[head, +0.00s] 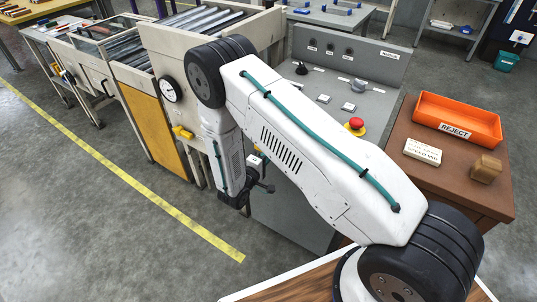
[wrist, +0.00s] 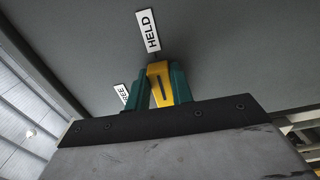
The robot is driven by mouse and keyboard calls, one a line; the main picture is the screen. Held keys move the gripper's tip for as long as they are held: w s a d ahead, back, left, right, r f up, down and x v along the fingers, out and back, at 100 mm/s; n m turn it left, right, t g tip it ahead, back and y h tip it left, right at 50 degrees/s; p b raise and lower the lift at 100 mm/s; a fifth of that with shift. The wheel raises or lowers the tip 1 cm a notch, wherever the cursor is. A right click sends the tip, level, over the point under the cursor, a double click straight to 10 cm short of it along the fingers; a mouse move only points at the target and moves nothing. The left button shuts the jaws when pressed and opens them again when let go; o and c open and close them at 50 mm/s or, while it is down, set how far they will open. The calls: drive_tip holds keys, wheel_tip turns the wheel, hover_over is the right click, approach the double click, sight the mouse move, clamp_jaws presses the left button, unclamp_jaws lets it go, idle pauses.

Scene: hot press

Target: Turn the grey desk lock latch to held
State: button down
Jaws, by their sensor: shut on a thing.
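In the wrist view, a yellow latch (wrist: 160,84) with a dark slot sits against a grey panel, and its upper end is just below the HELD label (wrist: 148,32). A second label, partly hidden and ending in "EE" (wrist: 122,94), is to its left. My gripper (wrist: 162,90) has teal fingers on both sides of the latch and is shut on it. The latch's lower part is hidden by my gripper. In the head view, my arm reaches down beside the grey desk (head: 375,105), and the latch cannot be made out there.
A red push button (head: 355,124) stands on the desk top. To the right, an orange REJECT tray (head: 457,116) and a wooden block (head: 486,168) rest on a brown table. The press (head: 160,50) stands left of my arm. Open floor lies in front of it.

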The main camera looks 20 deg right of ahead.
drive_tip(key=shift+f, duration=0.1)
drive_tip(key=c, duration=1.2)
unclamp_jaws()
drive_tip(key=v, duration=0.8)
